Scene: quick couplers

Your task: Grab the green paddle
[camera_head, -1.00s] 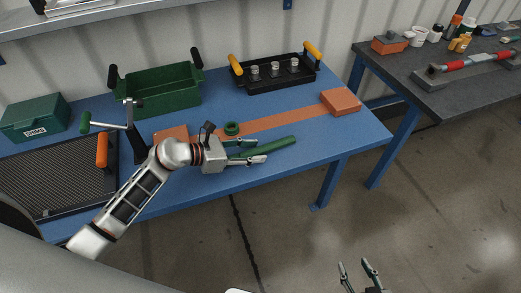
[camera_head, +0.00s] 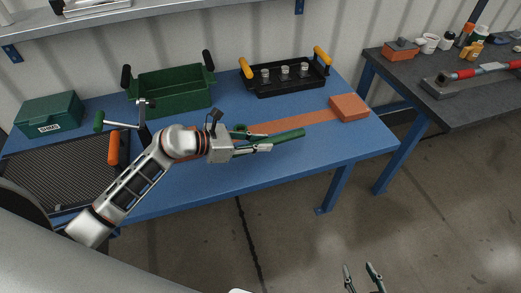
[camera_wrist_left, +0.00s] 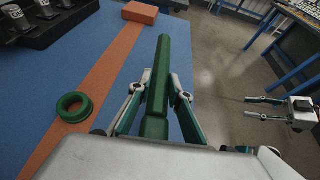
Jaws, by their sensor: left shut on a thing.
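The green paddle (camera_head: 285,136) is a long green bar. In the left wrist view the paddle (camera_wrist_left: 162,75) lies between the two fingers and points away from the palm. My left gripper (camera_head: 258,143) is shut on it, over the blue table. The left fingers also show in the left wrist view (camera_wrist_left: 154,105). I cannot tell whether the paddle touches the table. My right gripper (camera_head: 361,279) is at the bottom of the head view, away from the table, with its fingers apart and empty. It also shows in the left wrist view (camera_wrist_left: 262,108).
An orange strip (camera_head: 300,120) runs to an orange block (camera_head: 348,107) on the blue table (camera_head: 215,185). A green ring (camera_wrist_left: 74,107) lies left of the paddle. A green bin (camera_head: 172,95) and a black tray (camera_head: 288,82) stand behind. A dark mesh panel (camera_head: 60,172) lies left.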

